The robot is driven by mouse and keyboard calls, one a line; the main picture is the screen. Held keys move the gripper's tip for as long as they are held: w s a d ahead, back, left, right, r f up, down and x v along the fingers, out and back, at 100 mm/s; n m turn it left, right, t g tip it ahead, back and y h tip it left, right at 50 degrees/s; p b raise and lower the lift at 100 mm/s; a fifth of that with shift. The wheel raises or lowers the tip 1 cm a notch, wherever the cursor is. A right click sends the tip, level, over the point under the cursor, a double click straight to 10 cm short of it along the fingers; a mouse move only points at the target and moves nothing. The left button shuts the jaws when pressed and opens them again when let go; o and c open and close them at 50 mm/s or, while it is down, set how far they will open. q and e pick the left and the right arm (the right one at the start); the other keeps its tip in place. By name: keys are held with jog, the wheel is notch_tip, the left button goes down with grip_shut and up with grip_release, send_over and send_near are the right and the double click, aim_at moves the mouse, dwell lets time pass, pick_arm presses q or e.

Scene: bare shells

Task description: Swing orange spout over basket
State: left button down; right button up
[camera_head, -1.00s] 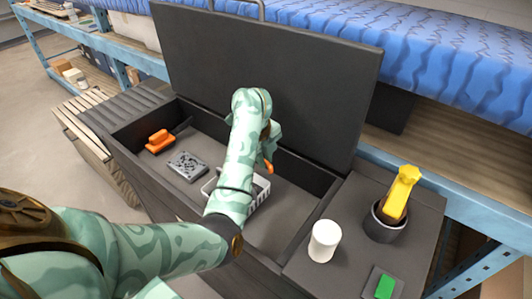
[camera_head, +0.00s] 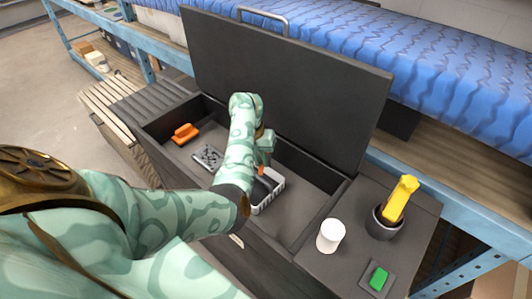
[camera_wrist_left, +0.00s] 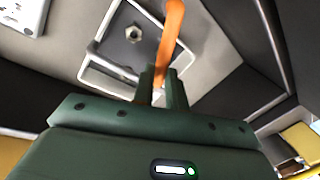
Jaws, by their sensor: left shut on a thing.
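The orange spout (camera_wrist_left: 172,35) is a slim bar in the left wrist view. Only a small orange piece of the spout (camera_head: 261,171) shows in the head view. My left gripper (camera_wrist_left: 158,88) is shut on its near end; the forearm partly hides this in the head view. The white basket (camera_head: 277,190) stands on the floor of the open dark chest. In the wrist view the basket's rim (camera_wrist_left: 92,52) lies beneath and left of the spout, with a hex nut (camera_wrist_left: 134,34) inside. The spout appears above the basket's area, near its right side. My right gripper is out of view.
The chest's raised lid (camera_head: 290,85) stands close behind my arm. An orange object (camera_head: 185,133) and a grey vented plate (camera_head: 208,157) lie left in the chest. On the right ledge are a white cylinder (camera_head: 331,236), a dark cup (camera_head: 384,222) with a yellow object, and a green block (camera_head: 379,279).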

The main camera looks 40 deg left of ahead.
pick_arm(q)
jog(key=shift+a+m+g+p, duration=0.35)
jog(key=shift+a+m, duration=0.45)
jog(key=shift+m, duration=0.55)
jog(key=shift+a+m+g+p, duration=0.15)
jog(key=shift+a+m+p, duration=0.3)
jog(key=shift+a+m, duration=0.65)
jog(key=shift+d+m, duration=0.2)
jog(key=shift+m, duration=0.15)
jog(key=c, duration=1.4)
grip_release()
jog(key=shift+r, duration=0.1)
jog(key=a+r+p, duration=0.3)
jog(key=r+p, duration=0.3)
jog(key=r, duration=1)
jog(key=shift+w, duration=0.15)
jog(key=shift+f, duration=0.15)
